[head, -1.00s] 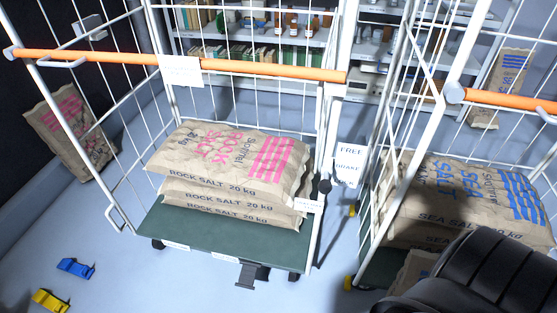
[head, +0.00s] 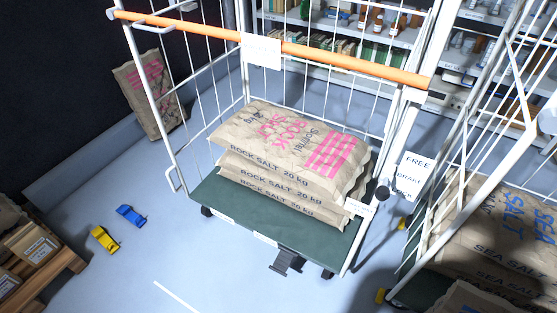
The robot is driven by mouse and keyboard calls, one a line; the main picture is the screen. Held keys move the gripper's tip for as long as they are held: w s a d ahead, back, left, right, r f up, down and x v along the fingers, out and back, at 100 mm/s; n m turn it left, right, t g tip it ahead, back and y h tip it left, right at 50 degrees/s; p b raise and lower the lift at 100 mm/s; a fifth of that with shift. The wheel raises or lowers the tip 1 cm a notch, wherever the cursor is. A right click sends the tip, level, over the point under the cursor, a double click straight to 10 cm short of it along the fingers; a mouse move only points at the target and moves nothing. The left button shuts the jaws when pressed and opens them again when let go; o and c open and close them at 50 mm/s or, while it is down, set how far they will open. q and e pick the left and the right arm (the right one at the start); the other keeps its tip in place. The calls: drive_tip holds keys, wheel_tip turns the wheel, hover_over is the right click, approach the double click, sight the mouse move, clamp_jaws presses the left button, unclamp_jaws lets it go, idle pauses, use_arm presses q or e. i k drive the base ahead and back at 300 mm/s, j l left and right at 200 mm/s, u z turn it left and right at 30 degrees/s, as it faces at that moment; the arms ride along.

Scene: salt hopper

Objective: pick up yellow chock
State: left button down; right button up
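The yellow chock (head: 105,239) lies on the blue-grey floor at the lower left, in front of and to the left of the rock salt cart. A blue chock (head: 131,215) lies just behind it to the right, apart from it. Both lie clear of the cart's wheels. Neither of my grippers shows in the head view.
A wire cart with a green deck (head: 215,199) and orange handle (head: 340,57) holds stacked rock salt bags (head: 290,150). A second cart holds sea salt bags (head: 500,235) at right. A wooden pallet (head: 45,283) with bags stands at left. Floor around the chocks is clear.

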sight(102, 237)
drive_tip(key=j+u, duration=0.1)
drive_tip(key=u, duration=1.55)
drive_tip(key=i+l, duration=0.05)
drive_tip(key=l, duration=0.05)
